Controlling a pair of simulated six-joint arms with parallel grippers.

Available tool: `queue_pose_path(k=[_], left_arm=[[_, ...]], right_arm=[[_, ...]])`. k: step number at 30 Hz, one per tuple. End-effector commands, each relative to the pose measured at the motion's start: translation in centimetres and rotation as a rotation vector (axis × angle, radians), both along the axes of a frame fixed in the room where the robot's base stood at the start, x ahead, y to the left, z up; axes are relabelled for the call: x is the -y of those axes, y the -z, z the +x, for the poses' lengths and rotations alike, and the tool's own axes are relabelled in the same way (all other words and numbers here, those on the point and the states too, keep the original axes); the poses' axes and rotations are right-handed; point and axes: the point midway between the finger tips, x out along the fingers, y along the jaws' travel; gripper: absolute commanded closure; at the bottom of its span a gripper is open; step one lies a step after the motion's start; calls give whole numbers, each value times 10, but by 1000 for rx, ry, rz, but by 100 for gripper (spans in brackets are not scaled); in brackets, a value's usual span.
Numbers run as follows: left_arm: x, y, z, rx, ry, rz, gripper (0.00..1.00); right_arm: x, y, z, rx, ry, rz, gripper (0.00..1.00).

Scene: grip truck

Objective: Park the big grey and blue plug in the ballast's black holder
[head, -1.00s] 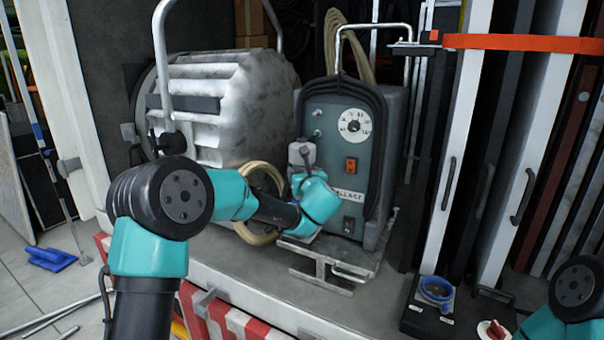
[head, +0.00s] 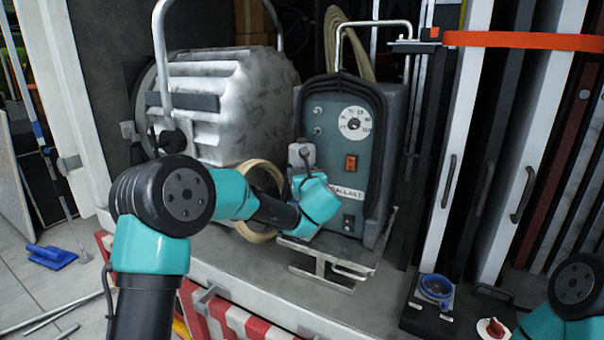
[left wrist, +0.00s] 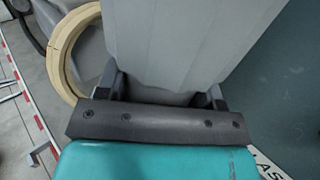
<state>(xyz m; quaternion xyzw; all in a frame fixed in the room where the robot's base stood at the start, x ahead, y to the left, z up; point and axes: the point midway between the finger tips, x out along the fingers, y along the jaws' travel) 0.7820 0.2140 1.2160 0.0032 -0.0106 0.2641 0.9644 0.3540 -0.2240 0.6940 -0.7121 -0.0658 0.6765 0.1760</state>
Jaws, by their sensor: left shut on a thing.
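The ballast (head: 376,185) is a grey-blue box with a white dial, an orange switch and a black cable looped over its front. My left gripper (head: 302,172) is in front of its lower left face, shut on the grey plug (head: 301,153). In the left wrist view the gripper (left wrist: 160,92) has a finger on each side of the plug's wide grey body (left wrist: 185,45). I see no blue part of the plug. I cannot make out the black holder; my wrist covers part of the ballast front. My right gripper is out of the frame.
A large ribbed silver lamp (head: 225,105) stands left of the ballast, with a beige cable coil (head: 262,172) below it. A metal bracket (head: 325,262) lies in front.

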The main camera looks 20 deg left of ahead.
Motion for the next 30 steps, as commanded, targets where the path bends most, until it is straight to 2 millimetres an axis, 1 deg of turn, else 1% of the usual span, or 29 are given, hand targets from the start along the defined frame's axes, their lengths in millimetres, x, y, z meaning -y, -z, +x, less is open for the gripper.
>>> queue_pose_path(k=[30], left_arm=[[0, 12, 0, 2, 0, 0, 100]], right_arm=[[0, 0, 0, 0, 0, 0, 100]])
